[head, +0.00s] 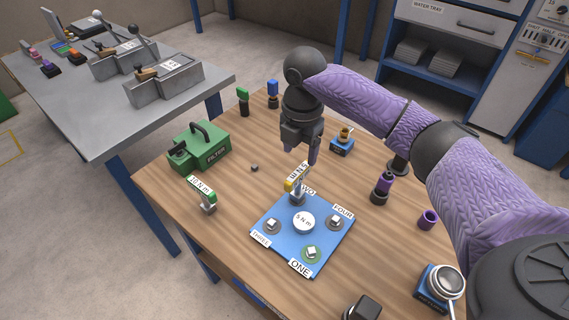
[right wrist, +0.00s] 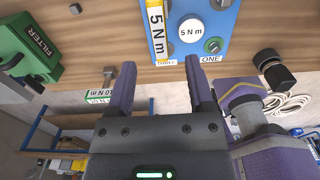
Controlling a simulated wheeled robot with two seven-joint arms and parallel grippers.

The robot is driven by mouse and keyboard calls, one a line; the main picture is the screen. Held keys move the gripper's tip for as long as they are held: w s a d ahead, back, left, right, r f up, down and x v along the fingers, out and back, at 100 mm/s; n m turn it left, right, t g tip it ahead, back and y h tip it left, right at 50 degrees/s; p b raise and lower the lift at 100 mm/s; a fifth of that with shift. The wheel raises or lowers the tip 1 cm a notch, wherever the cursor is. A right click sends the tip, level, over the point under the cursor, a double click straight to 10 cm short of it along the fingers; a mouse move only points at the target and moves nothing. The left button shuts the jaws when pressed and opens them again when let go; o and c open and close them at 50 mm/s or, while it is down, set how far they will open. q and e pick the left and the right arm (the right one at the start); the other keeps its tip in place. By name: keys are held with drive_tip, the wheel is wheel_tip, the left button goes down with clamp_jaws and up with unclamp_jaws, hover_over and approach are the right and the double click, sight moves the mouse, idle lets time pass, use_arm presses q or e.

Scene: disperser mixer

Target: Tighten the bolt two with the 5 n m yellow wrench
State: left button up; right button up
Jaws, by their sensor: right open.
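The yellow-labelled 5 N m wrench (head: 297,184) stands upright at the TWO corner of the blue plate (head: 262,232); its lower end covers bolt two. In the right wrist view, the wrench's label (right wrist: 157,32) lies ahead of the space between my fingers. My right gripper (head: 303,155) is open, just behind and above the wrench in the head view, with nothing between its fingers (right wrist: 160,85). I cannot tell whether a finger touches the wrench. Bolt one (head: 311,252) has a green ring; bolt three (head: 272,224) and bolt four (head: 335,220) have grey ones. My left gripper is not in view.
A green-labelled 10 N m wrench (head: 207,201) stands left of the plate. A green filter box (head: 198,150) is behind it. Bare wood lies left of the plate.

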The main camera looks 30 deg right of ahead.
sight(299, 171)
wheel_tip(299, 171, down, 6)
drive_tip(key=shift+w+d+r+b, duration=0.1)
drive_tip(key=shift+b, duration=0.95)
wheel_tip(299, 171, down, 4)
drive_tip(key=shift+r+b, duration=0.1)
drive_tip(key=shift+b, duration=0.6)
drive_tip(key=shift+c, duration=0.3)
clamp_jaws()
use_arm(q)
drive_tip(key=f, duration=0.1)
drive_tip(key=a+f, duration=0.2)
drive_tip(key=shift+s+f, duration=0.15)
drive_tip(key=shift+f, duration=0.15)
use_arm(e)
drive_tip(key=c, duration=0.7)
unclamp_jaws()
clamp_jaws()
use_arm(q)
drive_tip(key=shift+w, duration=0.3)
